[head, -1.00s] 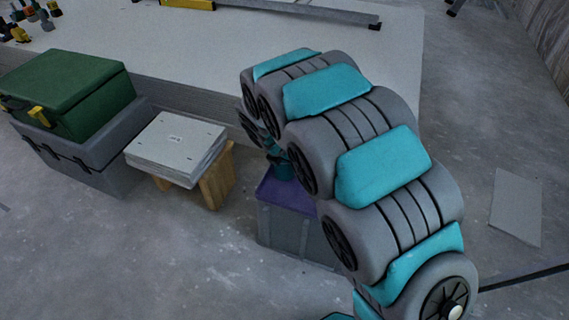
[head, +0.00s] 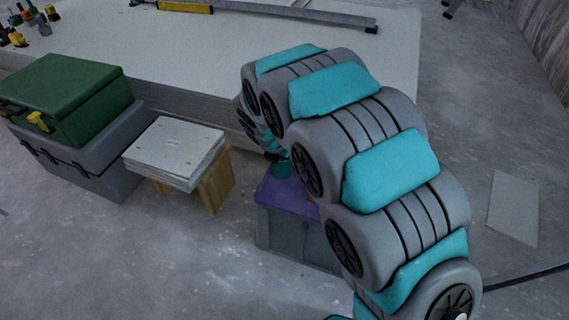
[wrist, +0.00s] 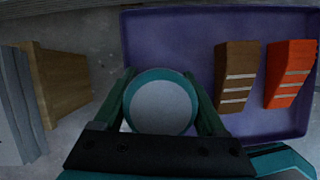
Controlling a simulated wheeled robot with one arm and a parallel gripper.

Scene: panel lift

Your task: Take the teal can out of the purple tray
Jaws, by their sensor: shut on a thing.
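The teal can (wrist: 160,106) shows from above in the wrist view, a round grey top with a teal rim. My gripper (wrist: 163,100) is shut on it, one dark green finger on each side. The can is over the left part of the purple tray (wrist: 180,40); I cannot tell whether its base touches the tray floor. My arm hides much of the tray there, and most of my gripper.
In the tray, a brown block (wrist: 237,75) and an orange block (wrist: 290,73) stand right of the can. The tray sits on a grey box (head: 285,236). A wooden stand with pale tiles (head: 175,148) and a green case (head: 70,95) are to the left. A large pale panel stack (head: 230,50) lies behind.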

